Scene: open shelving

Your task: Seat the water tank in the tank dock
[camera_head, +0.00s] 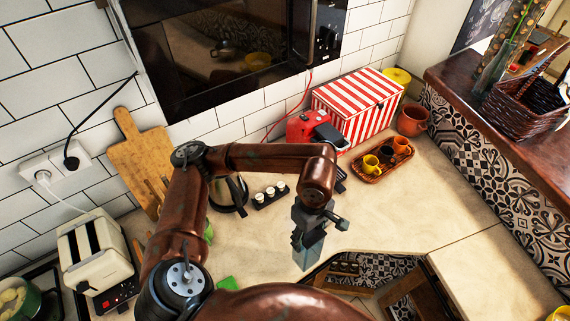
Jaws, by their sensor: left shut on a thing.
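My left gripper (309,226) is shut on the water tank (307,254), a pale bluish see-through block. The tank hangs below the fingers at the front edge of the counter, in front of the corner opening. A red machine (302,127) with a dark part on its right stands against the back wall, well behind the tank. I cannot make out which part is the tank dock; my left arm hides some of the counter in front of the machine. My right gripper is not in view.
A red-and-white striped box (357,108) stands right of the machine. A wooden tray (381,160) holds small cups. The counter (410,215) is clear at right centre.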

